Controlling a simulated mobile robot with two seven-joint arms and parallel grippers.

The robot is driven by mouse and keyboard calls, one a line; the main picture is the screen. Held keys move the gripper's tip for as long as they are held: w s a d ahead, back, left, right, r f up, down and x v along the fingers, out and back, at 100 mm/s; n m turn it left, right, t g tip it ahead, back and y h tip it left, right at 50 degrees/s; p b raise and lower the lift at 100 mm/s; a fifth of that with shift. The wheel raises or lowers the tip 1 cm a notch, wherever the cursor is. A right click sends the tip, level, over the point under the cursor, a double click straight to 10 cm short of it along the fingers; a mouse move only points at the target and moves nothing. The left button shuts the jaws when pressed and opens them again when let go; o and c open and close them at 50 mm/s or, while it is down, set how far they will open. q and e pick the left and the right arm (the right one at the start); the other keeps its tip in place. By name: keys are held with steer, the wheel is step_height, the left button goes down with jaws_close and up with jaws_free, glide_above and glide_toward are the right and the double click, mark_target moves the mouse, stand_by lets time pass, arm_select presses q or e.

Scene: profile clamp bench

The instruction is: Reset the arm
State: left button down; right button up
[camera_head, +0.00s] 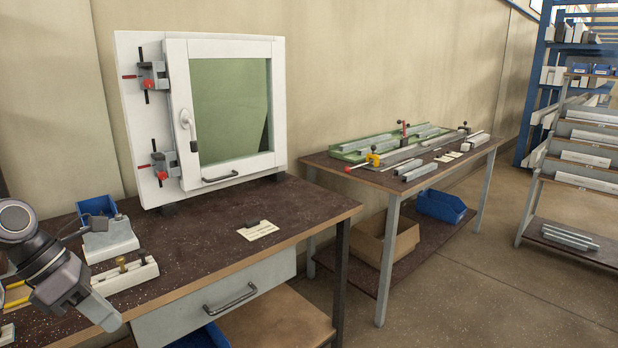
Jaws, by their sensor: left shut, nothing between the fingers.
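My left gripper (104,314) shows at the lower left, at the end of a dark grey arm. Its pale fingers are together and hold nothing. It hangs over the front left part of the brown workbench (290,208), in front of a pale block with brass-coloured knobs (124,273). My right gripper and arm do not show.
A white panel with a framed green window (229,110) and red-tipped clamps (158,165) stands on the bench. A blue bin (97,208) is at left. A second table (436,178) holds metal profiles. Shelving (585,150) stands at right. The bench's right part is mostly clear.

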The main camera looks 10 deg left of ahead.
arm_select(q)
steer(key=s+d+f+n+t, duration=0.1)
steer(key=s+f+n+t, duration=0.2)
steer(key=f+n+t, duration=0.6)
steer(key=s+d+f+n+t, duration=0.1)
steer(key=s+f+n+t, duration=0.2)
steer(key=f+n, duration=1.1)
steer(key=s+d+f+n+g+y, duration=0.1)
steer(key=s+d+f+n, duration=0.1)
steer(key=d+n, duration=0.6)
steer(key=s+d+f+n+g+y, duration=0.2)
steer(key=s+d+n, duration=0.3)
steer(key=d+n, duration=0.3)
steer(key=f+n, duration=0.1)
steer(key=n, duration=0.2)
steer(key=shift+f+g, duration=0.25)
steer(key=shift+g, duration=0.05)
steer(key=shift+a, duration=0.1)
